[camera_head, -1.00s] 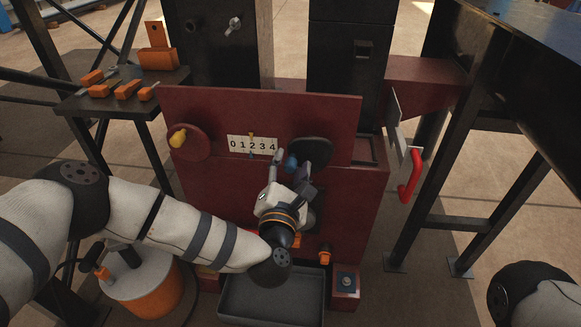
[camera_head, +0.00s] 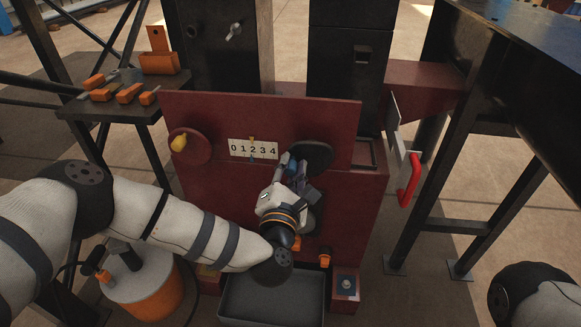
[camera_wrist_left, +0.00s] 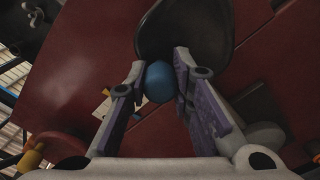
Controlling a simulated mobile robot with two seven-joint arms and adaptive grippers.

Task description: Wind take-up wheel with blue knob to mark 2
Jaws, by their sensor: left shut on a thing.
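The take-up wheel (camera_head: 313,155) is a dark disc on the right of the red panel; it also shows in the left wrist view (camera_wrist_left: 190,30). Its blue knob (camera_wrist_left: 158,82) sits between the fingertips of my left gripper (camera_wrist_left: 158,88), which is shut on it. In the head view my left gripper (camera_head: 290,170) reaches up to the wheel's left edge and mostly hides the knob. The white scale (camera_head: 240,148) reads 0 to 4, with a small yellow pointer above and a small blue pointer below, both near 2. My right gripper is out of view.
A red wheel (camera_head: 190,146) with a yellow knob (camera_head: 179,143) is left of the scale. A red handle (camera_head: 409,180) sticks out at right. A grey tray (camera_head: 272,300) lies below. A side shelf (camera_head: 112,108) holds orange parts.

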